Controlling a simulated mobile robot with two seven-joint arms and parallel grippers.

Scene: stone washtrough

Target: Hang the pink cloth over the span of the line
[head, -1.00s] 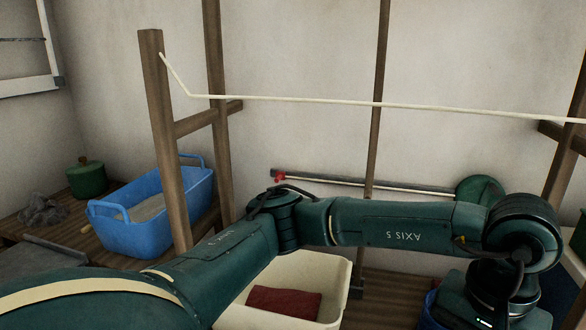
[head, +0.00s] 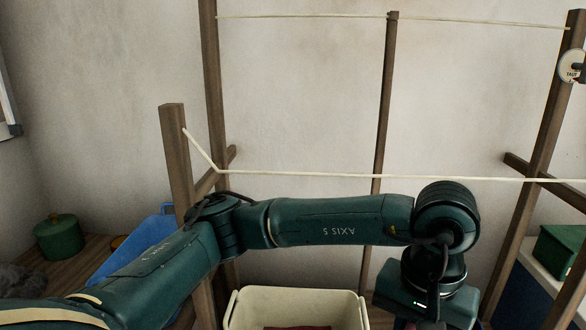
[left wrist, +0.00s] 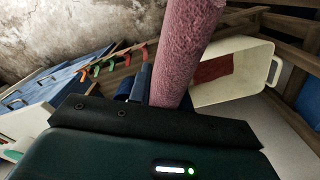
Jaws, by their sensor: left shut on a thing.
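The pink cloth (left wrist: 185,50) shows in the left wrist view as a thick, fuzzy strip running up from my left gripper (left wrist: 150,88). That gripper is shut on it. In the head view my left arm reaches across from the left, with the wrist pointing down at lower right; the fingertips and the cloth are hidden or below the frame. The line (head: 300,174) is a pale cord crossing in front of the wall, just above my forearm. A second stretch of cord (head: 300,16) runs higher at the back. Nothing hangs on either visible stretch. My right gripper is not in view.
Wooden posts (head: 176,150) and (head: 545,130) carry the cords; a round dial (head: 571,66) sits on the right one. A cream tub (head: 295,300) holding a dark red cloth (left wrist: 212,68) stands below my arm. A blue basin (head: 125,250) and green pot (head: 57,238) are at left.

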